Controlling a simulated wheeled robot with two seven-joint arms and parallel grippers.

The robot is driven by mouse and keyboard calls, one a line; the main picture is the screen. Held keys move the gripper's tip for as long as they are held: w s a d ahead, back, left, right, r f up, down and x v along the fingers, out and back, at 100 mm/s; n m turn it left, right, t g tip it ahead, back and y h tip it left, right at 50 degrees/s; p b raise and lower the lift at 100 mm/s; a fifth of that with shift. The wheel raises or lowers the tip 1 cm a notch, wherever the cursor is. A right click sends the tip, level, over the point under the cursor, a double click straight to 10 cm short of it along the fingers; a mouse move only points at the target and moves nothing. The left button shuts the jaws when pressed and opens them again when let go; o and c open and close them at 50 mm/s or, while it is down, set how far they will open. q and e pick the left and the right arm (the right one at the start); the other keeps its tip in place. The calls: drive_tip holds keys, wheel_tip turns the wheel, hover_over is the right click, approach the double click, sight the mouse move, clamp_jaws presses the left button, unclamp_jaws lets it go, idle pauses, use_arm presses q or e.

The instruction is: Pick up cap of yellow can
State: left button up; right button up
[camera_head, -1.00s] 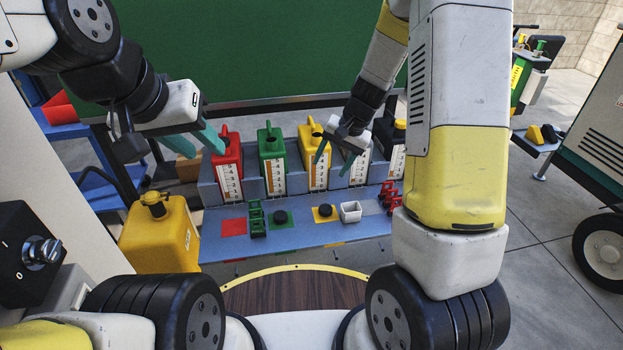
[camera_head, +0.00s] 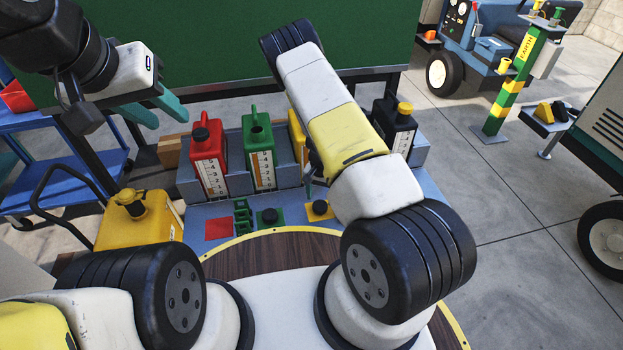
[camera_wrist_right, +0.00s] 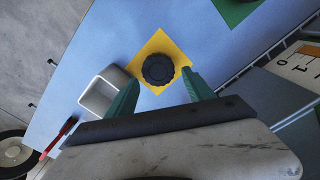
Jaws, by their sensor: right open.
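A black ridged cap (camera_head: 320,208) lies on a yellow square on the blue bench. It also shows in the right wrist view (camera_wrist_right: 158,69). The yellow can (camera_head: 297,136) stands in the row behind, mostly hidden by my right arm. My right gripper (camera_wrist_right: 162,88) is open above the bench, its teal fingers on either side of the cap's near side in the picture, with nothing held. In the head view my arm hides most of it. My left gripper (camera_head: 169,120) is open and empty, up at the left before the green board.
Another black cap (camera_head: 270,217) lies on a green square. A white open box (camera_wrist_right: 100,93) sits close beside the yellow square. Red (camera_head: 208,160), green (camera_head: 258,155) and black (camera_head: 394,128) cans stand behind. A larger yellow canister (camera_head: 137,222) stands at the left.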

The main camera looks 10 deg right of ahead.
sight(320, 205)
drive_tip(key=f, duration=0.5)
drive_tip(key=shift+s, duration=0.2)
drive_tip(key=shift+r, duration=0.1)
drive_tip(key=c, duration=1.1)
drive_tip(key=shift+r, duration=0.1)
